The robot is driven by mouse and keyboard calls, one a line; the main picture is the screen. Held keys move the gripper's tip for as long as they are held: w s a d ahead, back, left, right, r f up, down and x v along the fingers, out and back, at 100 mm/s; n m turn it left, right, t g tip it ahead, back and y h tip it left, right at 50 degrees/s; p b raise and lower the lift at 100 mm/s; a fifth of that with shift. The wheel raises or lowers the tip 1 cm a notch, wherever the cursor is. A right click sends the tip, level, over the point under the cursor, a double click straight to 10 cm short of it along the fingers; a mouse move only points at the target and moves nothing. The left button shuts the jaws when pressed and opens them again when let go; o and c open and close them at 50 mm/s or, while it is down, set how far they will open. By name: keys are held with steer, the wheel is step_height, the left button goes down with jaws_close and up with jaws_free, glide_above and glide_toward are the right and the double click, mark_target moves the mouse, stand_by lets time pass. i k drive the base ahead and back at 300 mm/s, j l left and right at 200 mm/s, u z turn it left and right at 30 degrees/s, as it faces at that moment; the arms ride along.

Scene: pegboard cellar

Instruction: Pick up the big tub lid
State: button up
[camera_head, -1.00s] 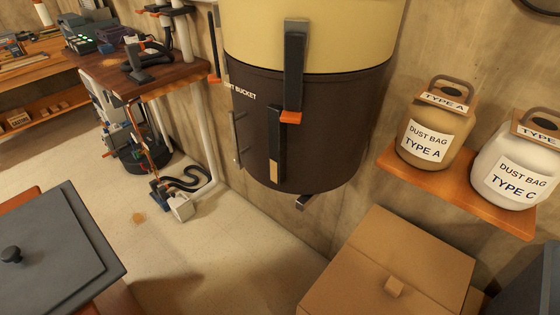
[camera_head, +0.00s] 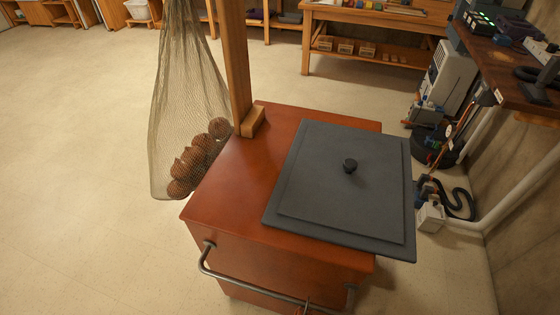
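A flat, square, dark grey lid (camera_head: 330,205) with a small black round knob (camera_head: 350,165) in its middle lies on the reddish-brown top of a box-shaped cart (camera_head: 235,185). The lid covers the right part of that top, and its right edge reaches past the cart's side. Whether a tub opening lies under it is hidden.
A wooden post (camera_head: 235,60) rises from the cart, with a net bag (camera_head: 185,110) of brown balls hanging beside it. A metal handle bar (camera_head: 260,292) runs along the cart's front. A workbench (camera_head: 510,80) stands at right. The floor at left is clear.

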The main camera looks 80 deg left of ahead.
mark_target(348, 187)
steer(key=u, duration=1.9)
steer(key=z, duration=3.65)
steer(key=j+u, duration=0.15)
steer(key=u, duration=3.6)
steer(key=i+l+u, duration=0.35)
steer(key=i+j, duration=0.1)
steer(key=i, duration=0.05)
